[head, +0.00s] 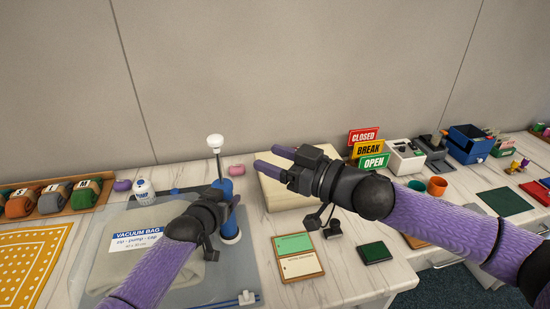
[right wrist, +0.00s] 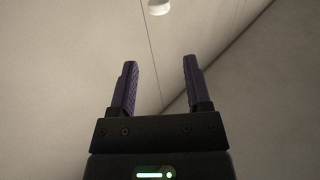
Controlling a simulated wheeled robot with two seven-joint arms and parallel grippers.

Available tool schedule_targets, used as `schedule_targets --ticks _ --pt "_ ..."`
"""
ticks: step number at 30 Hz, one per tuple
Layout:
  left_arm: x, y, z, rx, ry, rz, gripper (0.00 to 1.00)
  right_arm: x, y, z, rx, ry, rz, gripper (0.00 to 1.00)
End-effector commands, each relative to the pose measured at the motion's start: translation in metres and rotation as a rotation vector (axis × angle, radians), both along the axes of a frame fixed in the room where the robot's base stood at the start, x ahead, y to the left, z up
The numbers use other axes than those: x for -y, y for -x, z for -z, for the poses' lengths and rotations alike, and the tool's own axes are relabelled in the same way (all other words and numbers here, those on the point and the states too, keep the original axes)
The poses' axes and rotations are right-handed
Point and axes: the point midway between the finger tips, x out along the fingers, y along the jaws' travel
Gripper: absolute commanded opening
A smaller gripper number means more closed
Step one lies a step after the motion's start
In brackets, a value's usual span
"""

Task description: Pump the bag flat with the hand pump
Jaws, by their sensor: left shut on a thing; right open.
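The clear vacuum bag (head: 215,279) lies on the table, with a white and blue label and a pale folded item (head: 188,268) inside. A blue and white zip slider (head: 248,298) is at its front edge. The blue hand pump (head: 230,222) stands upright at the bag's right side, its rod raised and white knob (head: 215,141) on top. My left gripper (head: 229,190) is shut on the pump's body, its fingers partly hidden. My right gripper (head: 270,157) is open and empty, right of the rod and apart from the knob. The knob also shows beyond its fingers (right wrist: 158,6) in the right wrist view.
A pink bar (head: 236,170) lies behind the pump. A cream block (head: 280,192) sits under my right gripper. Cards (head: 297,255) and a dark green pad (head: 374,253) lie in front.

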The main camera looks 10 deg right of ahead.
Motion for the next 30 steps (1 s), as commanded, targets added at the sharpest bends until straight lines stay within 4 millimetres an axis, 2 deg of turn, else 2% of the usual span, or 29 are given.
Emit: schedule_targets --ticks 1,5,10,12,14,18,20,25,30 --pt "0.0 0.0 0.001 -0.002 -0.001 0.0 0.0 0.0 0.0 0.0 0.0 0.0 0.0 0.63" --pt "0.0 0.0 0.001 -0.002 -0.001 0.0 0.0 0.001 -0.012 -0.011 0.001 -0.016 0.052 0.35" --pt "0.0 0.0 0.001 -0.002 -0.001 0.0 0.0 0.011 -0.068 -0.073 -0.105 -0.116 0.368 0.0" --pt "0.0 0.0 0.001 -0.001 0.0 0.0 0.0 0.011 -0.08 -0.094 -0.231 -0.145 0.48 0.0" --pt "0.0 0.0 0.001 -0.001 0.0 0.0 0.0 0.005 -0.081 -0.107 -0.359 -0.144 0.534 0.0" --pt "0.0 0.0 0.001 -0.001 0.0 0.0 0.0 -0.019 -0.058 -0.124 -0.636 -0.059 0.537 0.0" --pt "0.0 0.0 0.001 -0.001 0.0 0.0 0.0 -0.028 -0.045 -0.128 -0.718 -0.008 0.512 0.0" --pt "0.0 0.0 0.001 -0.001 0.0 0.0 0.0 -0.041 -0.024 -0.132 -0.831 0.088 0.463 0.0" --pt "0.0 0.0 0.0 -0.001 0.0 0.0 0.0 -0.048 -0.036 -0.116 -0.844 0.098 0.462 0.0"
